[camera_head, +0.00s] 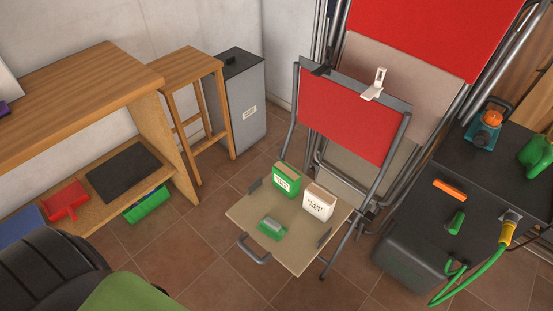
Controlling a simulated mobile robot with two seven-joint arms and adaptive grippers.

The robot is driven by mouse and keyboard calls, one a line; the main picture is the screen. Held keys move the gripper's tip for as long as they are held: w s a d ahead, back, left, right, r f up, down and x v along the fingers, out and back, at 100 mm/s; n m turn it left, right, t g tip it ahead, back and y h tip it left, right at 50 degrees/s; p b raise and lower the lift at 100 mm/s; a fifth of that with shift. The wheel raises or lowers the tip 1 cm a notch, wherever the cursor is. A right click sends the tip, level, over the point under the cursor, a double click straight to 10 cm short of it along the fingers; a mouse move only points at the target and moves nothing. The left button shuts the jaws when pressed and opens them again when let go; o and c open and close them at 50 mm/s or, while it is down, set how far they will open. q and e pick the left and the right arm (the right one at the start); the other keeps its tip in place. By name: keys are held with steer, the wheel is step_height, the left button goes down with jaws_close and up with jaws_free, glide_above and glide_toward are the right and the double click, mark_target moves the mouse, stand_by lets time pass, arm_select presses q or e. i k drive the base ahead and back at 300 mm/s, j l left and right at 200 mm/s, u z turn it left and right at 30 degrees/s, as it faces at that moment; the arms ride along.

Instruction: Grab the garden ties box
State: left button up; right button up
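A small tan folding table or seat (242,217) stands near the middle of the floor with several items on it. A green box with a white label (285,181) stands upright at its back. A white-and-tan box with dark lettering (318,203) stands upright to its right. A low green item with a grey roll-like top (272,228) lies in front of them. The lettering is too small to read surely, so I cannot tell which one is the garden ties box. Neither of my grippers shows.
Red folding chairs (352,116) lean behind the small table. A dark cabinet top (480,168) with a green hose (480,262) is at right. A wooden bench (80,95) and stool (187,64) are at left. Tiled floor is clear left of the small table.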

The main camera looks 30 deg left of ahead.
mark_target(285, 179)
steer(key=i+j, duration=0.1)
steer(key=j, duration=0.3)
steer(key=i+j, duration=0.15)
steer(key=j, duration=0.2)
steer(key=i+j, duration=0.1)
steer(key=j, duration=0.3)
steer(key=i+j, duration=0.1)
steer(key=j, duration=0.3)
steer(key=i+j, duration=0.1)
steer(key=j, duration=0.25)
steer(key=i+j, duration=0.15)
steer(key=j, duration=0.25)
steer(key=z, duration=0.05)
